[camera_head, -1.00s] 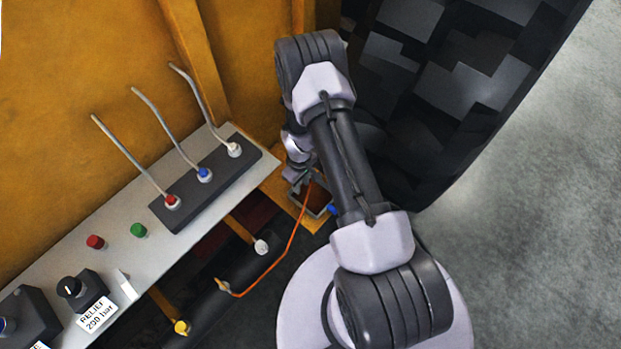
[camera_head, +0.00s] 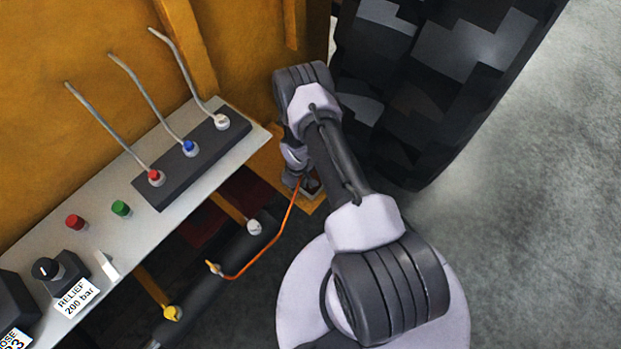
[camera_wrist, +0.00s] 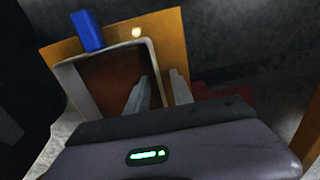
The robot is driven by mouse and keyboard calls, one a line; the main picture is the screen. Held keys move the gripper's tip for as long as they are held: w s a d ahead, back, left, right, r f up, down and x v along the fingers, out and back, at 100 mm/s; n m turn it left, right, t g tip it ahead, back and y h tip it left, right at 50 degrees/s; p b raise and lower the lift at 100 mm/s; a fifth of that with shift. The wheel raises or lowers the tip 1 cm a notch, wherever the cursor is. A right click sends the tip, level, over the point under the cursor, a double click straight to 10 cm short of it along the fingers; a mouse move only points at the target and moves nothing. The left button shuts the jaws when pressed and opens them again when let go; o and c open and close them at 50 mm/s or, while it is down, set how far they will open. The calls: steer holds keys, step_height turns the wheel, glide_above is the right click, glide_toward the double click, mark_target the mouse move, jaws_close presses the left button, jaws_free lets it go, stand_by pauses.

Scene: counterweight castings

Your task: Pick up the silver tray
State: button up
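The silver tray (camera_wrist: 69,78) is a shallow box with a thin pale rim and a brownish inside. It sits on an orange-yellow plate (camera_wrist: 179,55) in the wrist view. My gripper (camera_wrist: 159,88) is open at the tray's right side. One finger is over the tray's inside and the other is just outside the right wall, with that wall between them. I cannot tell whether either finger touches it. In the head view the tray (camera_head: 313,187) is small and partly hidden by my arm, and my gripper (camera_head: 298,182) is beside it.
A blue block (camera_wrist: 87,31) stands at the tray's far edge. An orange hose (camera_head: 272,247) runs close by my gripper. A lever console (camera_head: 150,215) is at left, and a large dark tyre (camera_head: 430,90) is behind my arm. Open floor (camera_head: 540,200) lies at right.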

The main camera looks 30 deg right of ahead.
jaws_close()
stand_by(1.3)
